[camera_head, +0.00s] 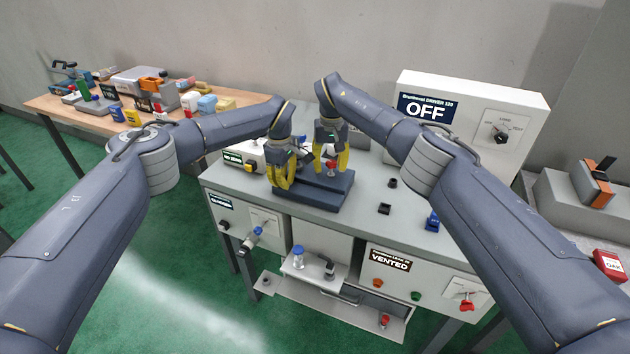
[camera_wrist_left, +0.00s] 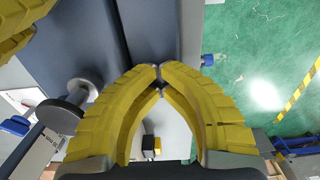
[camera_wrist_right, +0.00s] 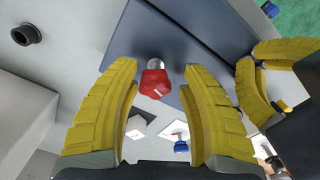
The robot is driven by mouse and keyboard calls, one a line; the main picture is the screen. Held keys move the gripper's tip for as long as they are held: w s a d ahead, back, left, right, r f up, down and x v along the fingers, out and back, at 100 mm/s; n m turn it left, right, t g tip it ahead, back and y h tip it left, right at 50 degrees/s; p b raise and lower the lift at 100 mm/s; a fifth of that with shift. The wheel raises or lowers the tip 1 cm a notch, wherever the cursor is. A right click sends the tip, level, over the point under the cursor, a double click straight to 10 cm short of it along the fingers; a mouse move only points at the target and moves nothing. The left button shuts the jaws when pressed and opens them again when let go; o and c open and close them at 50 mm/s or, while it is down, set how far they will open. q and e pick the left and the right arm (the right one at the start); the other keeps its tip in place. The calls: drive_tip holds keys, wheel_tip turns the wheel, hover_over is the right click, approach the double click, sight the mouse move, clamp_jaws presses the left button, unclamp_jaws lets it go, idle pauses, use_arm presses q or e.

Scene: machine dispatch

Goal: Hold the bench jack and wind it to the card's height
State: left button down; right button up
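The bench jack (camera_head: 318,197) is a dark blue-grey block on the grey bench top. It also shows in the left wrist view (camera_wrist_left: 150,25) and right wrist view (camera_wrist_right: 150,35). A red knob (camera_wrist_right: 155,82) on a short metal stem sticks out of its side. My right gripper (camera_wrist_right: 160,68) is open, its fingers on either side of the knob with visible gaps. My left gripper (camera_wrist_left: 158,70) has its fingertips together at the jack's edge; I see nothing between them. I cannot make out with certainty which item is the card.
A white driver box (camera_head: 465,125) marked OFF stands at the back right. Small black parts (camera_head: 385,209) and a blue part (camera_head: 432,222) lie on the bench top. A lower shelf (camera_head: 315,268) holds small items. A wooden table (camera_head: 75,105) at the left is crowded.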

drive_tip(key=shift+d, duration=0.1)
idle(0.3)
drive_tip(key=shift+r, duration=1.95)
